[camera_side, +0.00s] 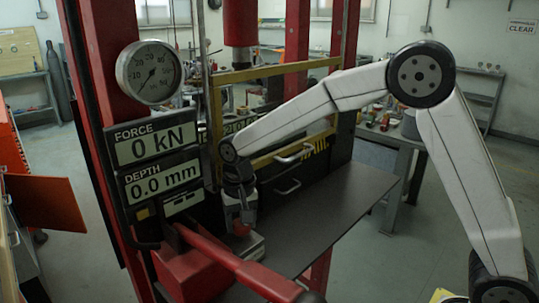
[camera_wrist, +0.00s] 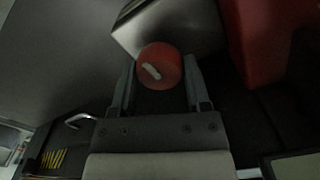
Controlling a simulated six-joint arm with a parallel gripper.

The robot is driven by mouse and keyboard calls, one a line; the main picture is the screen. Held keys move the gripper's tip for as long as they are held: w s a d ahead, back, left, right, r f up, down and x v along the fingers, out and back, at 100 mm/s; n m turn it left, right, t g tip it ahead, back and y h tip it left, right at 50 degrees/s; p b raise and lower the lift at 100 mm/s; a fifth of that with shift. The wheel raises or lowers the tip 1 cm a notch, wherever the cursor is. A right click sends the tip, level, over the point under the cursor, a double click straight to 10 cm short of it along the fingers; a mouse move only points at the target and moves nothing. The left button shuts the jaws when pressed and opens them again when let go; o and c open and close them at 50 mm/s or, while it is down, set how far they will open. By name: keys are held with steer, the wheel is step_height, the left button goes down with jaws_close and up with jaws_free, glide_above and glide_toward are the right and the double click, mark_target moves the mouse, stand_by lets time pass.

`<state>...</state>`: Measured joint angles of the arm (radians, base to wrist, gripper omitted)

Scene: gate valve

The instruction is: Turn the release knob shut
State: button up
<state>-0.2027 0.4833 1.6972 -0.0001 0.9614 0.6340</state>
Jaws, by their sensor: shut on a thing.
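The release knob (camera_wrist: 162,62) is a round red knob with a white bar mark that slants down to the right in the wrist view. In the side view a little red of the knob (camera_side: 241,228) shows low between my fingers. My gripper (camera_wrist: 160,75) has one finger on each side of the knob and is shut on it. In the side view my gripper (camera_side: 240,207) points down at the press's lower front, just right of the display panels. The fingers hide most of the knob there.
A red pump lever (camera_side: 240,264) runs across the front, close below my gripper. The gauge (camera_side: 148,72) and the display panels reading 0 kN (camera_side: 157,145) and 0.0 mm (camera_side: 163,181) stand to the left. A yellow-framed guard (camera_side: 275,73) is behind. A dark bench plate (camera_side: 330,205) lies clear at right.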

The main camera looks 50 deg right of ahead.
steer(key=shift+m, duration=0.3)
steer(key=o, duration=1.3)
steer(key=shift+r, duration=3.95)
steer(key=s+d+f+n+t, duration=0.1)
steer(key=s+d+f+n, duration=0.1)
steer(key=s, duration=0.4)
steer(key=s+d+f+n, duration=0.1)
steer(key=s+d+f, duration=0.3)
steer(key=s+f, duration=0.2)
steer(key=s+d+f+n+t, duration=0.1)
steer(key=s+d+f+n, duration=0.1)
steer(key=s, duration=0.4)
steer(key=shift+d+f+n+t, duration=0.15)
steer(key=shift+d+f, duration=0.25)
steer(key=shift+f, duration=0.2)
steer(key=shift+d+f+n+t, duration=0.15)
steer(key=shift+d+f, duration=0.2)
steer(key=shift+f, duration=0.2)
